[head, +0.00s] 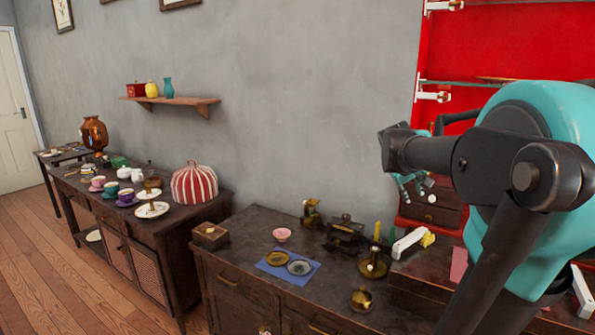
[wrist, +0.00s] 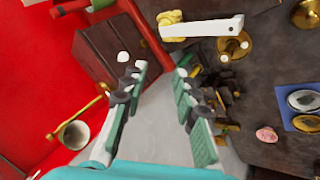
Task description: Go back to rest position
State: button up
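My gripper (wrist: 161,72) shows in the wrist view with its two green-padded fingers apart and nothing between them. In the head view my gripper (head: 412,185) is partly hidden behind my teal and dark arm. It is above the right part of the dark dresser (head: 235,248), in front of the red cabinet (head: 480,50). The task names no object.
On the dresser are a blue mat (head: 272,271) with two small plates, a pink bowl (head: 282,235), a candle holder (head: 373,267) and a white-handled item (head: 408,242). A sideboard (head: 160,235) with cups and a striped cover (head: 194,184) stands left. Floor at lower left is clear.

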jog(key=s+a+f+y, duration=0.1)
jog(key=s+a+f, duration=0.4)
jog(key=s+f, duration=0.2)
jog(key=s+a+f+m+y, duration=0.1)
jog(key=s+a+f+y, duration=0.1)
jog(key=s+a+f, duration=0.3)
jog(key=s+a+f+m+g+y, duration=0.1)
jog(key=s+a+f+y, duration=0.1)
jog(key=s+a+f, duration=0.3)
jog(key=s+f, duration=0.4)
jog(key=f, duration=0.3)
jog(key=shift+a+f, duration=0.2)
jog(key=shift+f, duration=0.2)
